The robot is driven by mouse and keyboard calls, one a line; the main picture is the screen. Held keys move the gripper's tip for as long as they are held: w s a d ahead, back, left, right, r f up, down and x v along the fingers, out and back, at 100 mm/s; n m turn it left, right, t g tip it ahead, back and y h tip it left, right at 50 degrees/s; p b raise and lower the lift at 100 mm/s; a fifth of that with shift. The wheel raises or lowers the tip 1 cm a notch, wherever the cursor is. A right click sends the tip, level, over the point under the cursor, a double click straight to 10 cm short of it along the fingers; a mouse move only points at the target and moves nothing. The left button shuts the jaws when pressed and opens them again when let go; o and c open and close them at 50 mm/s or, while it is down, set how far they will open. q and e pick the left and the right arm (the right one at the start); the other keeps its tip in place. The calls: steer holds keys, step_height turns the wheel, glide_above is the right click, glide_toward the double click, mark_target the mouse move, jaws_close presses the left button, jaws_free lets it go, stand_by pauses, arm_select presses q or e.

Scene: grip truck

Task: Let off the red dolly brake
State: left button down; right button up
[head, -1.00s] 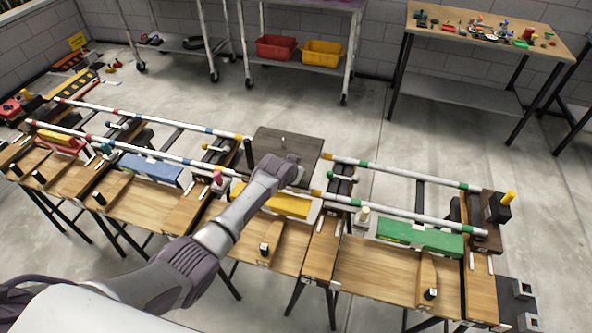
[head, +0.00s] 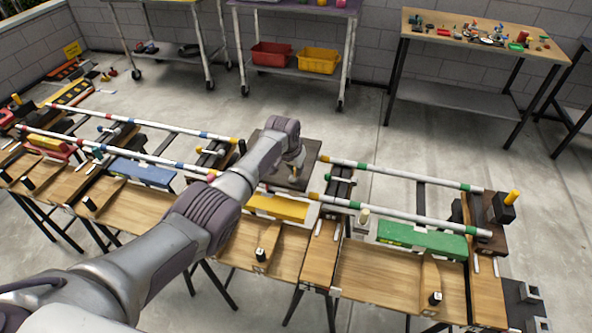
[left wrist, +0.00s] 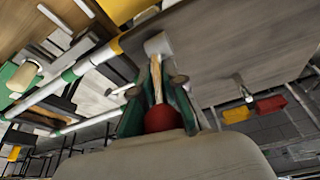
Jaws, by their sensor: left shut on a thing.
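A lever with a red ball knob (left wrist: 160,118) and a tan shaft shows in the left wrist view. Its shaft runs to a pale grey round mount (left wrist: 158,44) on a dark board. My left gripper (left wrist: 156,92) has its fingers on both sides of the lever, shut on it, with the knob between them near the palm. In the head view my left gripper (head: 297,163) is over the dark grey board (head: 272,142) behind the bench and hides most of the lever. My right gripper is not in view.
Striped white rails (head: 400,173) run along the benches on both sides of the board. A yellow block (head: 275,206), a green block (head: 420,240) and a blue block (head: 140,172) lie in front of them. Shelves with red and yellow bins (head: 318,60) stand behind, across open floor.

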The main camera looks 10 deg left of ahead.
arm_select(q)
steer(key=c, duration=1.2)
jaws_free()
steer(key=shift+r, duration=0.1)
steer(key=v, duration=1.1)
steer(key=shift+r, duration=0.35)
steer(key=shift+s, duration=0.1)
